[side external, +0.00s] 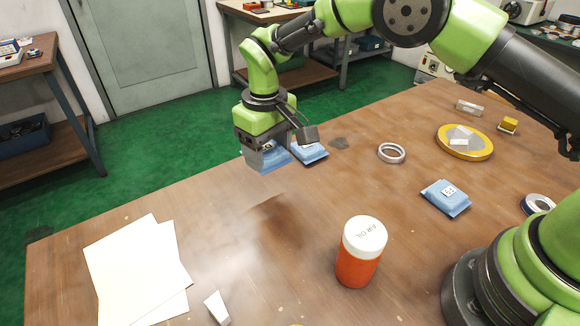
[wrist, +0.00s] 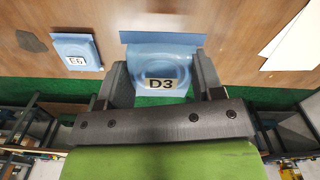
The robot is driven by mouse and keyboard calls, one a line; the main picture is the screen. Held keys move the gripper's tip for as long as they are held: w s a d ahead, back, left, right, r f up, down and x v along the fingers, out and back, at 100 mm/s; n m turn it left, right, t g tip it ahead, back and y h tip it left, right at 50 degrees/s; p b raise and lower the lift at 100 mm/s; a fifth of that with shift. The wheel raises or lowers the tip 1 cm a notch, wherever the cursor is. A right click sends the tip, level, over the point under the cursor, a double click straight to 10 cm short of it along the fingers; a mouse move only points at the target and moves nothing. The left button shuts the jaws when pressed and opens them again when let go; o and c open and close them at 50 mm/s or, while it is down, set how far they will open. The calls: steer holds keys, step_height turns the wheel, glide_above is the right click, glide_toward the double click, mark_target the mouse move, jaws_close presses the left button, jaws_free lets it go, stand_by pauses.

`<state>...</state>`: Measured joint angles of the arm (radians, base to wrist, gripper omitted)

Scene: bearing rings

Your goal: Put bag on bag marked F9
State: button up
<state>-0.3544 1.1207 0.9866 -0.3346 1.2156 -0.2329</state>
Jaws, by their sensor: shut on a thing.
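My gripper (side external: 262,152) is near the far edge of the table, pointing down, shut on a blue bag (side external: 273,161). In the wrist view the held bag (wrist: 158,62) sits between the two fingers and its white label reads D3. It appears to be off the table, though the side view does not show the gap clearly. A second blue bag (side external: 310,152) lies flat just right of the gripper. In the wrist view that bag (wrist: 78,52) is at the left, its label too small to read surely. A third blue bag (side external: 446,198) lies farther right, its label unreadable.
An orange jar with a white lid (side external: 361,252) stands in the front middle. White sheets (side external: 138,268) lie at the left. A pale ring (side external: 391,153) and a yellow round tray (side external: 441,146) are at the back right. The table's middle is clear.

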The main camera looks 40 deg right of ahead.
steer(key=shift+r, duration=0.55)
steer(key=shift+d, duration=0.25)
steer(key=s+d+r, duration=0.1)
steer(key=s+d, duration=0.1)
steer(key=d, duration=1)
glide_above(451, 194)
step_height(451, 194, down, 4)
steer(key=shift+r, duration=0.2)
steer(key=shift+f, duration=2.4)
